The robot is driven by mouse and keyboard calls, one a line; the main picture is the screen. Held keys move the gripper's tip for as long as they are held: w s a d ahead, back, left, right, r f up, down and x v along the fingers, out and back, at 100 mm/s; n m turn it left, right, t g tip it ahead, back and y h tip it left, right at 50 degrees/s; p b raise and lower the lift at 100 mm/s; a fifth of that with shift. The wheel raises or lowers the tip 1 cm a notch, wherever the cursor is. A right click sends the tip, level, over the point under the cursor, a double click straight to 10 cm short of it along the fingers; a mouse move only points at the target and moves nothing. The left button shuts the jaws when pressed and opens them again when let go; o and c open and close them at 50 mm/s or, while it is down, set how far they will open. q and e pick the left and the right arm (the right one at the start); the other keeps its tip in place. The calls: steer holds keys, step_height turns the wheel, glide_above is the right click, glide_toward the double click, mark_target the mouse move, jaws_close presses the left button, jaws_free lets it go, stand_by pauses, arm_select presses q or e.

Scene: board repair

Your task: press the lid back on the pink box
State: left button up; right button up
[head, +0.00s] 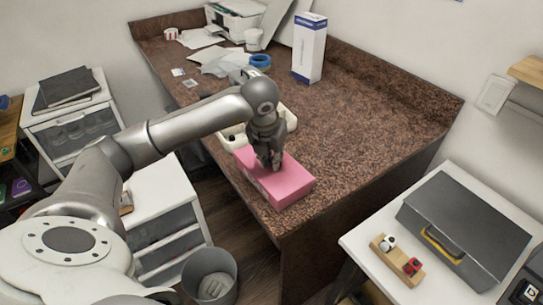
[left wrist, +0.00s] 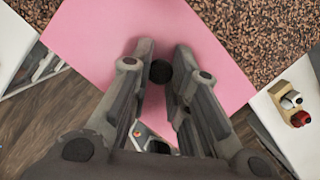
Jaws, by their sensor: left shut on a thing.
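The pink box (head: 291,187) sits at the near corner of the brown speckled counter. My left gripper (head: 268,163) reaches down onto its top from above. In the left wrist view, the pink lid (left wrist: 95,35) fills the upper middle, and my left gripper (left wrist: 160,75) is shut on its dark round knob (left wrist: 160,71). The fingers partly hide the lid's near part. I cannot tell whether the lid sits flush on the box. My right gripper is not in view.
A white tray (head: 289,115) stands just behind the box. A tall blue and white carton (head: 309,50) and a blue tape roll (head: 260,61) are farther back. The counter right of the box is clear. A bin (head: 209,274) stands on the floor below.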

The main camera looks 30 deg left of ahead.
arm_select(q)
steer(key=shift+f, duration=0.35)
steer(key=o, duration=0.9)
steer(key=shift+o, duration=0.6)
steer(key=o, duration=0.4)
steer(key=shift+r, duration=0.1)
steer(key=shift+r+p, duration=1.85)
steer(key=shift+r, duration=1.65)
steer(key=shift+f, duration=0.1)
